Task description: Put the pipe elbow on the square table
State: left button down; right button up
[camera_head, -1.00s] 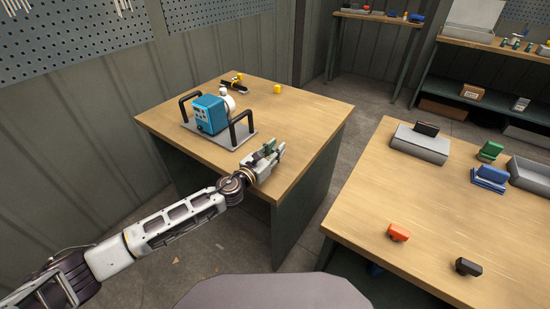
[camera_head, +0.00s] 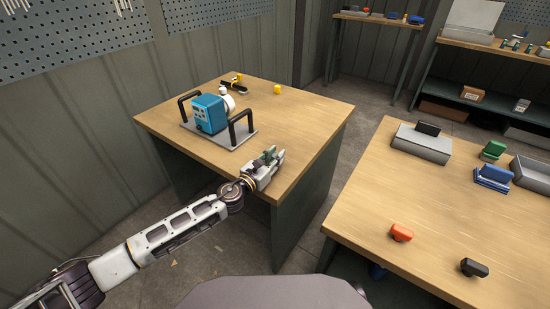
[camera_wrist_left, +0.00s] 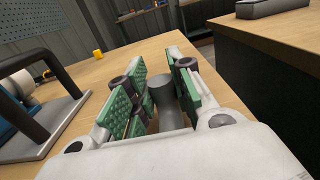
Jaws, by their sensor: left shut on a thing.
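The pipe elbow (camera_wrist_left: 168,112) is a grey, rounded piece between the green-padded fingers of my left gripper (camera_wrist_left: 160,85) in the left wrist view. The gripper is shut on it, and the fingers and palm hide part of it. In the head view the left gripper (camera_head: 273,157) is over the near right part of the square wooden table (camera_head: 305,118), close to its front edge. The elbow cannot be made out clearly there. I cannot tell whether it touches the tabletop. My right gripper is not in view.
A blue pump (camera_head: 209,114) with black handles stands on a grey plate (camera_head: 233,138) left of the gripper. A yellow block (camera_head: 277,89) lies farther back. The table's right part is clear. Another table (camera_head: 370,205) at right holds grey boxes and coloured parts.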

pick_arm(q)
jog(key=shift+f, duration=0.1)
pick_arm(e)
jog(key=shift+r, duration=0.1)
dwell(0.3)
pick_arm(q)
jog(key=c, duration=1.3)
grip_release()
jog(key=shift+o, duration=0.2)
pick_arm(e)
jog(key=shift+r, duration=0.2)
